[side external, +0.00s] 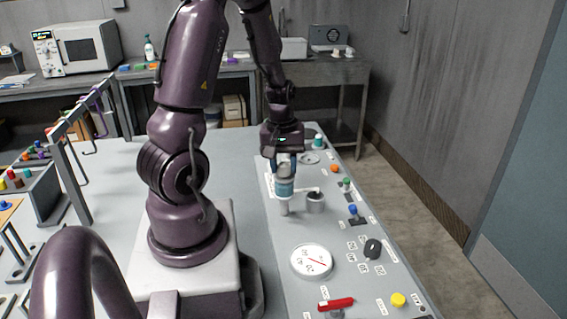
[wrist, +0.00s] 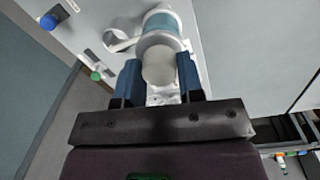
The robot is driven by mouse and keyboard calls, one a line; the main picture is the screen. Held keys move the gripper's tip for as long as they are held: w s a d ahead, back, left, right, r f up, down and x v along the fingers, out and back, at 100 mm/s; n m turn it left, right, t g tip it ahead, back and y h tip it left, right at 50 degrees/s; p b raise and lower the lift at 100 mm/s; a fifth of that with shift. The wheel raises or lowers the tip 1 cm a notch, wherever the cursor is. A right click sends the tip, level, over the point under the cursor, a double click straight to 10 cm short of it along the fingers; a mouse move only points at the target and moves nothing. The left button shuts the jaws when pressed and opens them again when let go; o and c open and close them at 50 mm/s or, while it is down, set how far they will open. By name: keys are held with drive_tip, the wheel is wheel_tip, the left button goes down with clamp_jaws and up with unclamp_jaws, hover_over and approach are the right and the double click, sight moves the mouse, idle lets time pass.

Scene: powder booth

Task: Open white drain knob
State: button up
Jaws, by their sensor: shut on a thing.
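A small dispenser with a teal-banded body (side external: 284,187) and a white lower part stands on the grey panel, its thin white spout reaching right over a grey cup. My gripper (side external: 284,165) points down over its top, with blue fingers on both sides. In the wrist view, my gripper (wrist: 159,70) is shut on the round white knob (wrist: 158,66), one finger at each side. The teal band (wrist: 162,24) shows just beyond the knob. In the side view the knob is mostly hidden by the fingers.
A grey cup (side external: 316,203) stands close right of the dispenser. A round dial (side external: 312,262), a red handle (side external: 336,304), a yellow knob (side external: 398,299), a black knob (side external: 373,248) and a blue-topped lever (side external: 353,210) are nearby on the panel.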

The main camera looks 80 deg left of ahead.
sight(283, 163)
drive_tip(key=m, duration=0.4)
drive_tip(key=shift+m, duration=0.3)
drive_tip(key=shift+w+m, duration=0.1)
drive_tip(key=shift+m, duration=1.8)
drive_tip(key=o, duration=0.9)
drive_tip(key=shift+r, duration=0.1)
drive_tip(key=r, duration=1.3)
drive_tip(key=shift+a, duration=0.25)
drive_tip(key=shift+f, duration=0.1)
